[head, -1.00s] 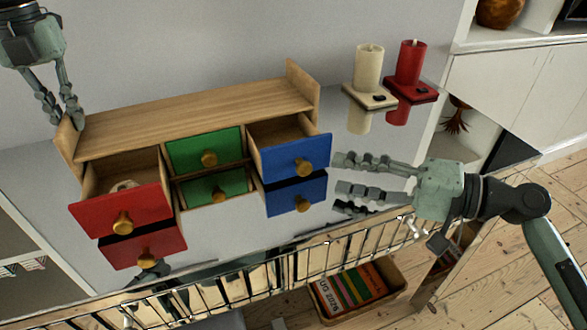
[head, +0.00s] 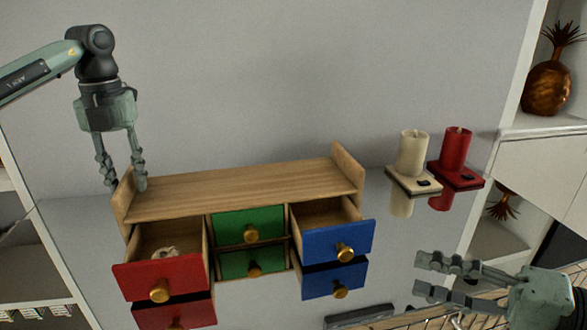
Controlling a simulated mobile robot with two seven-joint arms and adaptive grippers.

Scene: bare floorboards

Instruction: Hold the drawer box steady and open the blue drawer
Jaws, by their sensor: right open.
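The wooden drawer box (head: 235,188) stands on a mirror-like surface, which reflects its drawer fronts. The blue drawer (head: 322,241) at the right is pulled out, with its inside showing. The red drawer (head: 185,268) at the left is also pulled out and holds a small pale object (head: 165,252). The green drawer (head: 231,226) in the middle sits shut. My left gripper (head: 124,184) is at the box's raised left end panel, its fingers apart on either side of it; contact is unclear. My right gripper (head: 424,274) is open and empty, clear of the blue drawer's gold knob (head: 345,254).
A cream candle (head: 413,153) and a red candle (head: 456,150) stand on small holders right of the box. White shelving with a copper pineapple-like ornament (head: 548,88) is at the far right. The surface between the blue drawer and my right gripper is clear.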

